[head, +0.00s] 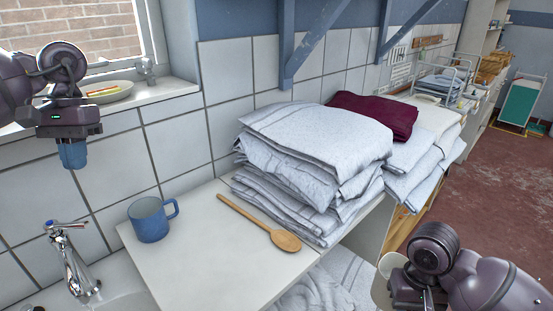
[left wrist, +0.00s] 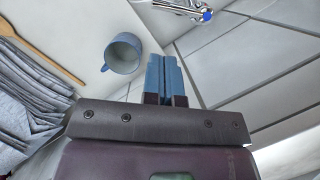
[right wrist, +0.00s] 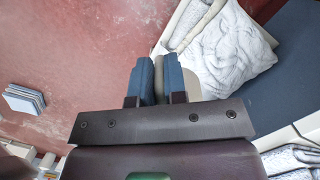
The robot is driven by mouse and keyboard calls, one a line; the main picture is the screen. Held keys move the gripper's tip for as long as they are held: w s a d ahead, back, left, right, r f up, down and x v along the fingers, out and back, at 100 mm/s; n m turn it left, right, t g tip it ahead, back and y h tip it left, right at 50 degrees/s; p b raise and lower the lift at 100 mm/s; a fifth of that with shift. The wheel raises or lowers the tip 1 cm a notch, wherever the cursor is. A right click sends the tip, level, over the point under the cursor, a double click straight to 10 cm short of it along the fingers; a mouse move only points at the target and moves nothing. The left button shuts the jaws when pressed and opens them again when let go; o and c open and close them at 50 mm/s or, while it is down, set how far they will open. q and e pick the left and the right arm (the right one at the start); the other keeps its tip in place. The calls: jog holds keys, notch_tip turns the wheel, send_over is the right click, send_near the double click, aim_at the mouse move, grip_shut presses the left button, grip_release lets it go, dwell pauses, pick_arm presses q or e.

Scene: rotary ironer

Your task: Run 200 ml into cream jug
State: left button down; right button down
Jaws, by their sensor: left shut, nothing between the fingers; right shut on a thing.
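A cream-coloured thing, likely the cream jug (head: 382,289), shows only in part at the lower right of the head view. My right gripper (right wrist: 158,76) is shut on it; a pale strip of it shows between the blue fingers in the right wrist view, and the rest is mostly hidden. My left gripper (head: 73,155) is shut and empty, in the air above the sink area. The chrome tap (head: 68,255) with a blue-marked top stands at the lower left, below my left gripper. It also shows at the top of the left wrist view (left wrist: 184,9).
A blue mug (head: 149,220) and a wooden spoon (head: 262,225) lie on the white worktop (head: 205,262). Folded grey-white linen (head: 315,150) is stacked behind, beside a maroon cloth (head: 375,114). A plate (head: 107,94) sits on the window sill. Loose white cloth (head: 325,290) lies below the worktop.

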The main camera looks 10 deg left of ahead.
pick_arm(q)
jog(key=x, duration=0.9)
jog(key=shift+f, duration=0.25)
pick_arm(e)
jog(key=shift+f, duration=0.1)
pick_arm(q)
jog(key=shift+s, duration=0.15)
pick_arm(e)
jog(key=shift+a, duration=0.1)
